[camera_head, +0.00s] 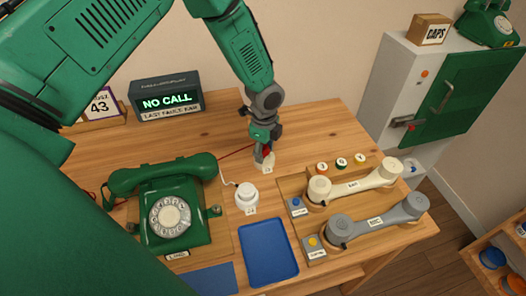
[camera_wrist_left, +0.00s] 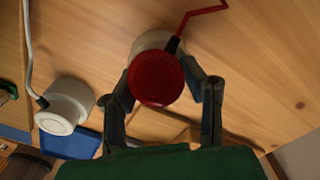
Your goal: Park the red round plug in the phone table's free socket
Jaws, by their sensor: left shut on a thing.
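The red round plug (camera_wrist_left: 157,78) is held between the two fingers of my left gripper (camera_wrist_left: 165,92) in the left wrist view. In the head view my left gripper (camera_head: 264,152) is over a white labelled socket (camera_head: 267,168) on the wooden table. The red plug is mostly hidden by the fingers there. In the wrist view a white round body (camera_wrist_left: 150,42) shows right behind the plug; I cannot tell whether the plug is seated in it. A red cord (camera_wrist_left: 188,20) runs from the plug. Another white socket (camera_head: 247,208) holds a white plug with a pale cord. My right gripper is not in view.
A green dial phone (camera_head: 172,222) stands left of the sockets. A blue tray (camera_head: 268,252) lies in front. Cream (camera_head: 355,185) and grey (camera_head: 378,222) handsets rest at the right. A grey cabinet (camera_head: 390,100) stands beyond.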

